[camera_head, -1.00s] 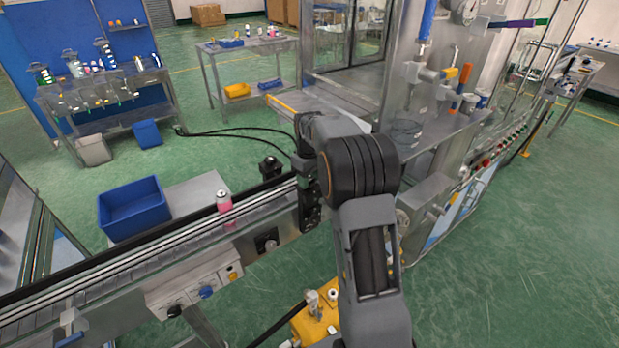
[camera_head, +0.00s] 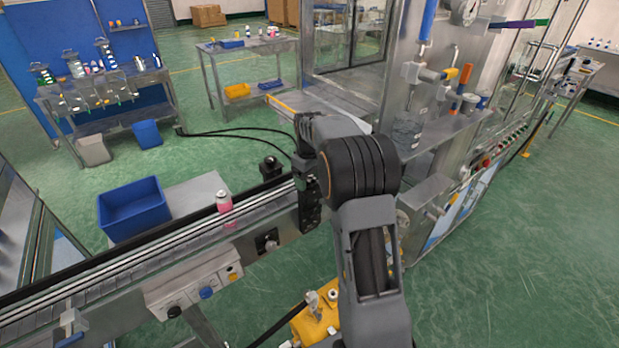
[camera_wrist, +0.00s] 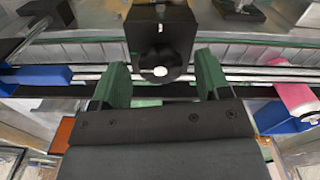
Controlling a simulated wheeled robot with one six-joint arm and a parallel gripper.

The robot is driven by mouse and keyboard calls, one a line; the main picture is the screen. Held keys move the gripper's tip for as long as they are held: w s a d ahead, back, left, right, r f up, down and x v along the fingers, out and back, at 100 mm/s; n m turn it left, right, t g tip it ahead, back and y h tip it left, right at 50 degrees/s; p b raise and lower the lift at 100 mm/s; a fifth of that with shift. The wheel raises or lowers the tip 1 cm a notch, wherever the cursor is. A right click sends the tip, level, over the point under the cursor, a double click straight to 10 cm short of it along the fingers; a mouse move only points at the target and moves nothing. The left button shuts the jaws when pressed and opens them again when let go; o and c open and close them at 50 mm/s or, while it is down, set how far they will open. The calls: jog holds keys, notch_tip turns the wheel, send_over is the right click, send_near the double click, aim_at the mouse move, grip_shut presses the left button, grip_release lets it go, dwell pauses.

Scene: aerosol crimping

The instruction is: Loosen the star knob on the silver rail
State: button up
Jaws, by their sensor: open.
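In the wrist view, a black block carries a dark round knob (camera_wrist: 160,65) with a pale centre. I take it for the star knob; its lobes are hard to make out. The silver rail (camera_wrist: 230,72) runs crosswise behind it. My gripper (camera_wrist: 161,76) is open, with one green finger on each side of the knob. Gaps show between the fingers and the knob, and nothing is held.
A pink can (camera_head: 224,202) stands on the conveyor (camera_head: 130,268); a pink can also shows at the right in the wrist view (camera_wrist: 298,98). A blue bin (camera_head: 134,208) is behind the conveyor. The steel machine (camera_head: 430,190) stands close on the right.

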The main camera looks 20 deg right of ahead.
aim_at(309, 180)
jog(key=shift+r, duration=0.1)
notch_tip(309, 180, up, 14)
jog(key=shift+f+b, duration=0.2)
jog(key=shift+b, duration=0.15)
dwell(0.6)
